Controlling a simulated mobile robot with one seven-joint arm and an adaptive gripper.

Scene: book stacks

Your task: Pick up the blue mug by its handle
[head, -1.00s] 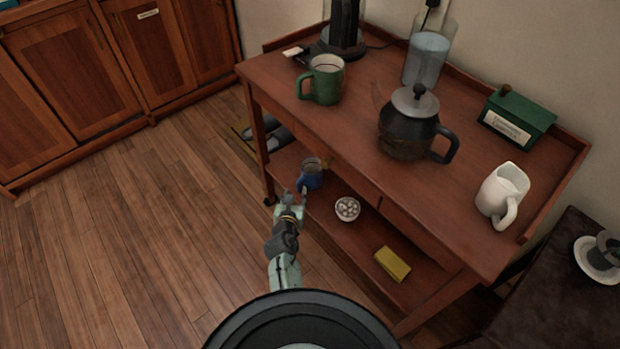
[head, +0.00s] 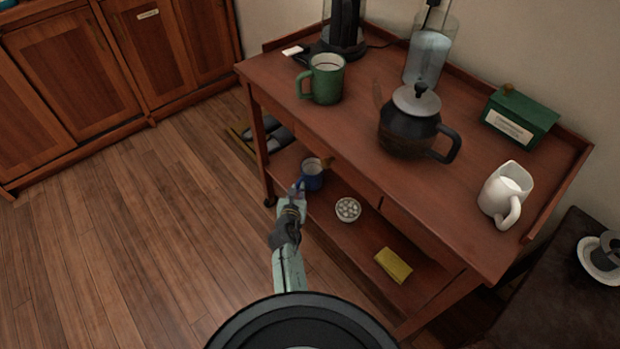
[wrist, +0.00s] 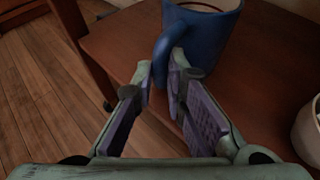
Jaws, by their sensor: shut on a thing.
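The blue mug (head: 312,179) stands upright on the lower shelf (head: 340,229) of the wooden cart, under the front edge of the top. In the wrist view the mug (wrist: 212,40) is at the top, with its handle (wrist: 164,55) toward me. My gripper (head: 298,187) reaches in from the front of the cart. In the wrist view its two fingers (wrist: 162,80) are shut on the handle, one on each side, with their tips at its lower part. The mug appears to rest on the shelf still.
A white bowl (head: 347,209) of round pale things stands right of the mug, and a yellow cloth-like block (head: 393,265) lies farther right.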

